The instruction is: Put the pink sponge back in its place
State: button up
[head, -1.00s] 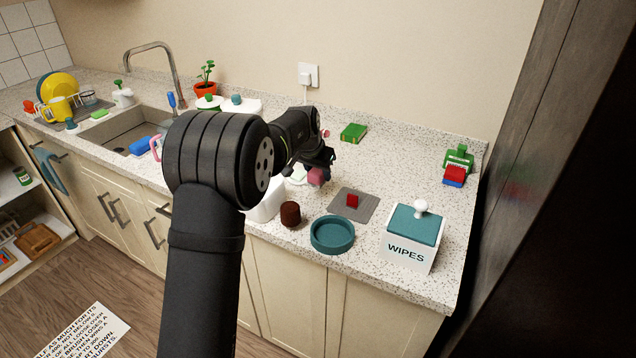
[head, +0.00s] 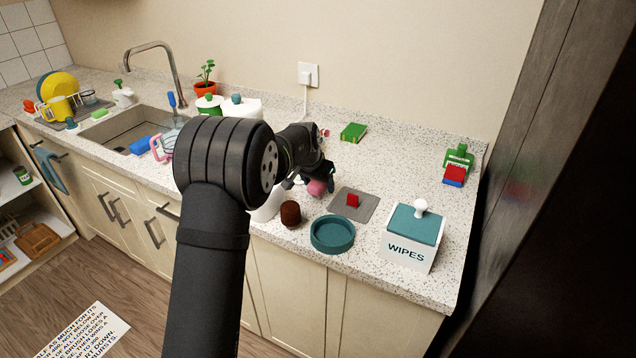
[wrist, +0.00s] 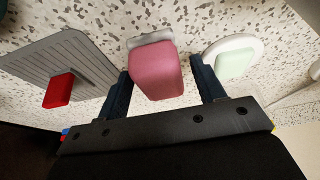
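My gripper (wrist: 163,92) is open around the sponge, pointing down. In the head view my gripper (head: 314,176) is partly hidden by its own wrist.
A grey mat with a red block (head: 352,200) lies to the right. A brown cup (head: 290,213), a teal round dish (head: 332,234) and a wipes box (head: 410,240) are near the front. A white dish with pale green soap (wrist: 235,60) is close to the right finger.

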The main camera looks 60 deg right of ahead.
jog(key=v, duration=1.2)
jog(key=shift+r, duration=0.1)
jog(key=x, duration=1.2)
notch_tip(320, 180, up, 3)
jog(key=shift+f, duration=0.2)
jog(key=shift+r, duration=0.5)
jog(key=shift+f, duration=0.1)
